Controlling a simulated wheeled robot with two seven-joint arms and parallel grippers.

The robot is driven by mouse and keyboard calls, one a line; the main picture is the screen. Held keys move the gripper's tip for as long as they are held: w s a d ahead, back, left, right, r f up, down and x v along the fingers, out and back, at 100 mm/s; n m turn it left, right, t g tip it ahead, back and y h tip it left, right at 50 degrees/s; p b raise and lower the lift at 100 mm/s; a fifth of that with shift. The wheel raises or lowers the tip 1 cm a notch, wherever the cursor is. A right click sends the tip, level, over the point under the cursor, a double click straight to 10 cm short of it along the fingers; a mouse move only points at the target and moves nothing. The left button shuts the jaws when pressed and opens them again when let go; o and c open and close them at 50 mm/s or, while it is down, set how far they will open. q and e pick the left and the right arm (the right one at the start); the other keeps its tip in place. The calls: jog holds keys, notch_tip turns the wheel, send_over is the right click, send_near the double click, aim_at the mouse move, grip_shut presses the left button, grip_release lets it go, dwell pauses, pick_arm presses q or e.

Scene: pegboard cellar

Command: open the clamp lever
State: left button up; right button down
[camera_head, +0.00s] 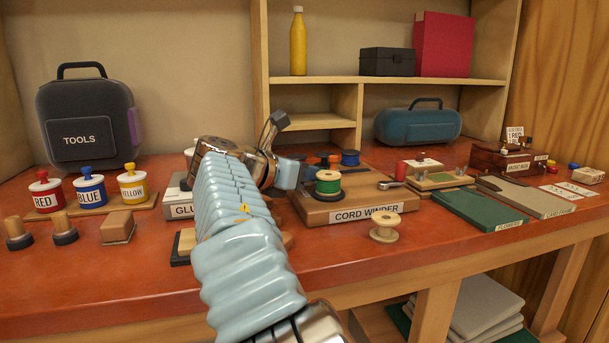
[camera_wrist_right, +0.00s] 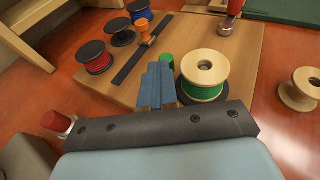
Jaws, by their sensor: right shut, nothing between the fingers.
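The cord winder (camera_head: 352,213) is a wooden block on the red bench; its top also shows in the wrist view (camera_wrist_right: 205,40). My right gripper (camera_head: 304,173) is over its left part. In the wrist view its blue fingers (camera_wrist_right: 156,84) are shut and empty, just left of the green spool (camera_wrist_right: 205,76). A small green-topped piece (camera_wrist_right: 166,60) stands right by the fingertips, partly hidden; I cannot tell whether they touch. An orange knob (camera_wrist_right: 145,33) stands by a dark strip (camera_wrist_right: 142,51). I cannot clearly tell which part is the clamp lever. My left gripper is out of view.
Red, black and blue spools (camera_wrist_right: 95,57) line the block's left side. A red-handled metal crank (camera_wrist_right: 228,19) is at the right. An empty spool (camera_head: 385,227) stands in front of the block. Paint pots (camera_head: 90,190) stand left, and a green board (camera_head: 478,208) lies right.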

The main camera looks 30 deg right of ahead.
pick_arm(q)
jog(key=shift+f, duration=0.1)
pick_arm(e)
jog(key=shift+d, duration=0.1)
pick_arm(q)
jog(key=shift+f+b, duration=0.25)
jog(key=shift+b, duration=0.1)
pick_arm(e)
jog(key=shift+d+n+t+y, duration=0.15)
jog(key=shift+n+t+y, duration=0.25)
jog(key=shift+n+t, duration=0.3)
pick_arm(q)
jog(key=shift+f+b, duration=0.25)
jog(key=shift+b, duration=0.05)
pick_arm(e)
jog(key=shift+d+n+t+y, duration=0.1)
jog(key=shift+n+t+y, duration=0.3)
jog(key=shift+n+t, duration=0.35)
jog(key=shift+d+t, duration=0.15)
jog(key=shift+t, duration=0.1)
dwell(0.4)
jog(key=shift+w, duration=0.1)
